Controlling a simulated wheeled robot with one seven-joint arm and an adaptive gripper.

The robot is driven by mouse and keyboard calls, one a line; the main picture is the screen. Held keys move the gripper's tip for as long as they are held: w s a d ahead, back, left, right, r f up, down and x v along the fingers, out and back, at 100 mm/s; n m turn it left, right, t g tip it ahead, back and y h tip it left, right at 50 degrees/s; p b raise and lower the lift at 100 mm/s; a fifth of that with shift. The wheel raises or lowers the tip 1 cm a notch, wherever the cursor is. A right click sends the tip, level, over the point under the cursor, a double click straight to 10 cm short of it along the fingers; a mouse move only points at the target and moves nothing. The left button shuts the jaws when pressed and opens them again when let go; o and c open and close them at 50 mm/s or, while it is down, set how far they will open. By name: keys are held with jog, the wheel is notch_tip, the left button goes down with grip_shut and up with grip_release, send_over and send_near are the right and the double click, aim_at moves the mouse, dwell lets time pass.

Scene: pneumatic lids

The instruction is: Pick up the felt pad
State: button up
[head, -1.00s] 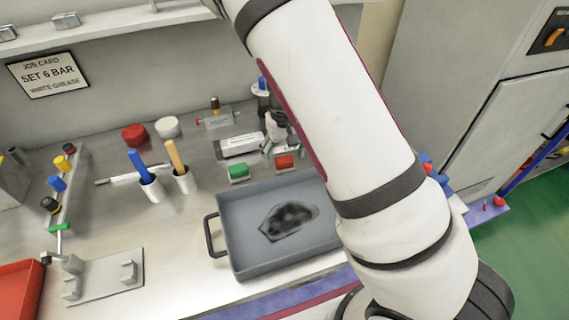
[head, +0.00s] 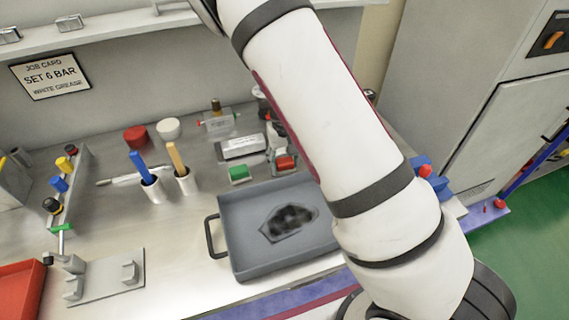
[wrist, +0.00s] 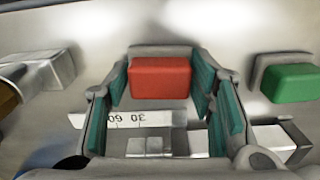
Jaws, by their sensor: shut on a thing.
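A red pad (wrist: 160,78) with a grey backing, which I take to be the felt pad, sits between the teal-lined fingers of my gripper (wrist: 160,92) in the wrist view. The fingers are shut on its two sides. In the head view the red pad (head: 287,162) shows at the back edge of the grey tray, with my gripper (head: 281,158) around it, partly hidden by my arm. I cannot tell whether it is clear of the bench. A similar green pad (head: 239,174) stands to its left; it also shows in the wrist view (wrist: 288,83).
The grey tray (head: 236,262) holds a dark-stained sheet (head: 288,221). A grey-white block (head: 241,147) stands behind the green pad. A marked strip (wrist: 130,119) lies below the red pad in the wrist view.

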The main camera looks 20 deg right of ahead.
aim_at(284, 161)
notch_tip(284, 161, up, 10)
jog(key=shift+b, duration=0.3)
jog(key=o, duration=0.6)
jog(key=c, duration=0.5)
